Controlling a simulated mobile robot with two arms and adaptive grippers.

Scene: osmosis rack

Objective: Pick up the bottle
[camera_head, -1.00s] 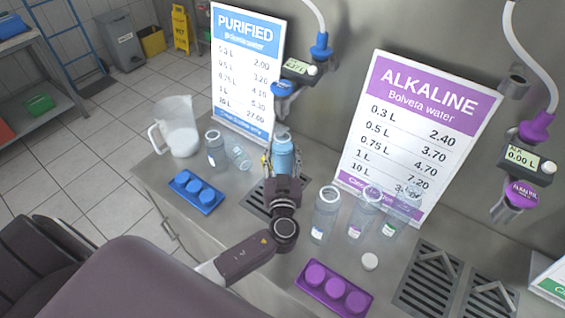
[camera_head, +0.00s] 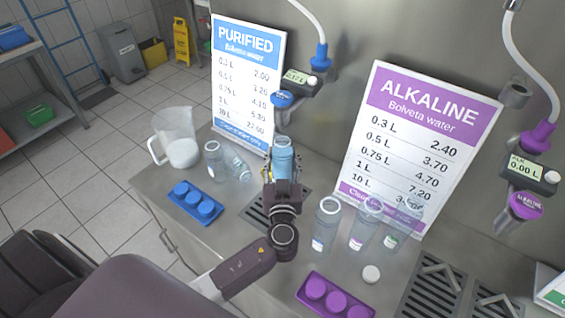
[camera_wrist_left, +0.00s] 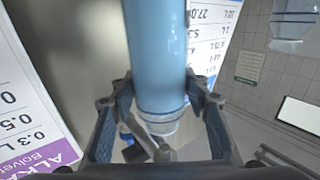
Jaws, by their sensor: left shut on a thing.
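A blue-filled bottle (camera_head: 283,160) stands upright above the drain grate, below the purified water dispenser (camera_head: 287,98), in the head view. My left gripper (camera_head: 283,182) is shut on it, with its arm coming in from the front. In the left wrist view the bottle (camera_wrist_left: 158,55) runs between the two fingers (camera_wrist_left: 160,97), which touch its sides. The gripper hides the bottle's lower part in the head view, so I cannot tell whether it touches the grate. My right gripper is not in view.
Several empty bottles (camera_head: 326,225) stand to the right near the alkaline sign (camera_head: 420,140). A blue cap tray (camera_head: 195,203), a pitcher (camera_head: 180,140) and clear bottles (camera_head: 214,160) are to the left.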

